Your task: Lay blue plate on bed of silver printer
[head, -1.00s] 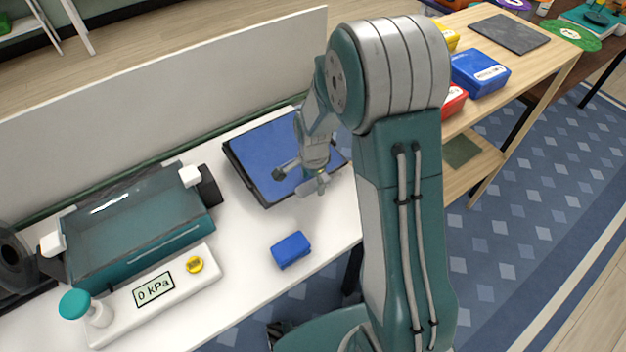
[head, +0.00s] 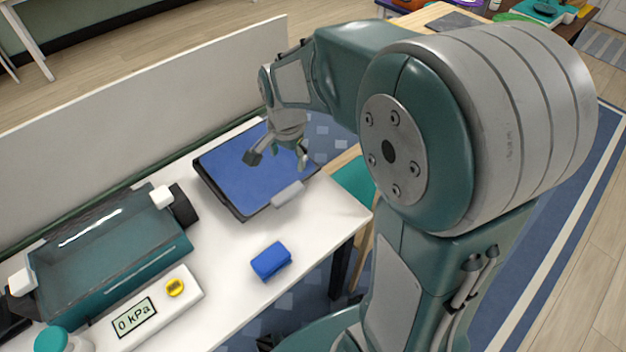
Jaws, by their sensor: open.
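The blue plate (head: 232,172) lies flat within a dark-edged base (head: 214,188) on the white table. A light grey tab (head: 288,194) sticks out at its front edge. My gripper (head: 278,159) is over the rear right part of the plate, fingers spread and empty, behind the tab. It appears apart from the plate, though its exact height is hard to tell. My gripper and wrist hide part of the plate's far side. I cannot make out a silver printer as such; whether the dark base belongs to one is unclear.
A teal machine with a clear lid (head: 110,235) stands left, beside a white pressure box reading 0 kPa (head: 150,305). A small blue block (head: 271,260) lies near the table's front edge. A pale upright panel (head: 130,130) runs behind the white table (head: 225,260).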

